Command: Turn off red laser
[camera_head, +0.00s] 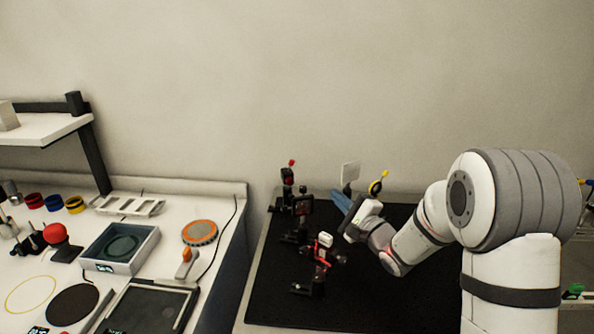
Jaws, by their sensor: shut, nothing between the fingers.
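A small black device with a red top (287,175) stands upright at the back left of the black bench board; it may be the red laser, but I cannot tell for sure. The fingers are shut and hold nothing. They look apart from the red-topped device, with a gap to its right. The switch of the laser is too small to make out, and no beam shows.
Two more black optic mounts stand in front, one dark (303,207) and one with red and white parts (322,253). A white card (350,173) and a yellow-topped item (378,183) are behind my gripper. The board's front is clear (350,305). A cluttered white bench (220,212) lies left.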

